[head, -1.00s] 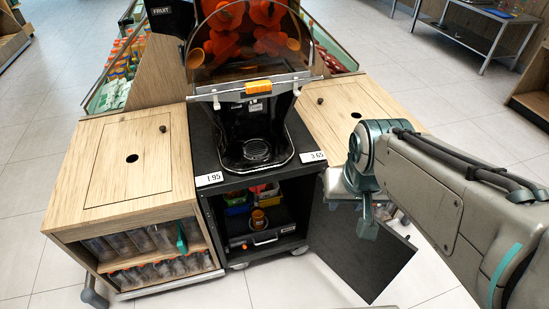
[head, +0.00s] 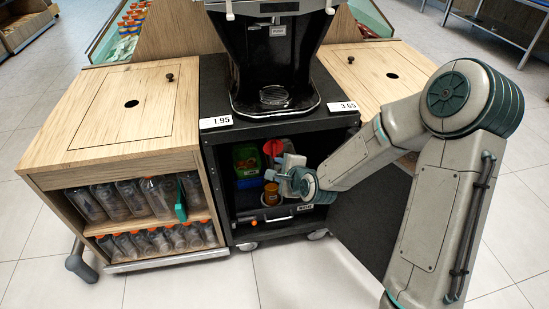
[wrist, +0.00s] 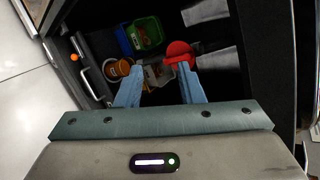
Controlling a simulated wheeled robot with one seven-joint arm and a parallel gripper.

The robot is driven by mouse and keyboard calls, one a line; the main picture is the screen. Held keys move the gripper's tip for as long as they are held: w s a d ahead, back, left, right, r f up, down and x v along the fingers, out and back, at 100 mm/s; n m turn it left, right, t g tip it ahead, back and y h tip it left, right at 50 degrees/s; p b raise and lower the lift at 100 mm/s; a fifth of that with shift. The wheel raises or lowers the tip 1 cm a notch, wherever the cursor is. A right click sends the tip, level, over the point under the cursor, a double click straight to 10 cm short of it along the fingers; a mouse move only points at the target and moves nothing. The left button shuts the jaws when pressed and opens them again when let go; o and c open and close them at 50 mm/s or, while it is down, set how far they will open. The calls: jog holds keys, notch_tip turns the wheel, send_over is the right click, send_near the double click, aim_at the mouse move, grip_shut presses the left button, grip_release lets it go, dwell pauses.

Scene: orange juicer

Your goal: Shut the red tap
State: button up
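The red tap appears as a red rounded piece inside the open black cabinet, in the head view (head: 273,148) and the wrist view (wrist: 179,52). Its spout and whether it is open or shut cannot be made out. My gripper (head: 281,177) reaches into the cabinet just below the red piece in the head view. In the wrist view my gripper (wrist: 160,70) has its two blue-grey fingers spread apart. The right fingertip is close to the red piece, and I cannot tell whether they touch. Nothing is clearly held.
An orange-brown cup (head: 271,193) stands close to my gripper, and a green bin (head: 246,157) lies behind it. The black cabinet's open door (head: 362,225) is on the right. The juicer's drip tray (head: 274,96) is above. A wooden cabinet (head: 110,150) stands left.

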aim_at(275, 146)
jog(key=w+f+m+t+h+b, duration=0.1)
jog(key=w+f+m+t+b, duration=0.3)
jog(key=m, duration=0.4)
jog(key=w+f+m+t+h+b, duration=0.1)
jog(key=w+f+m+t+b, duration=0.15)
jog(key=m+b, duration=0.4)
jog(key=shift+m+t, duration=0.45)
jog(key=shift+m, duration=0.5)
jog(key=b+x, duration=0.2)
jog(key=x, duration=1)
jog(key=shift+w+f, duration=0.2)
jog(key=shift+w, duration=0.1)
grip_shut()
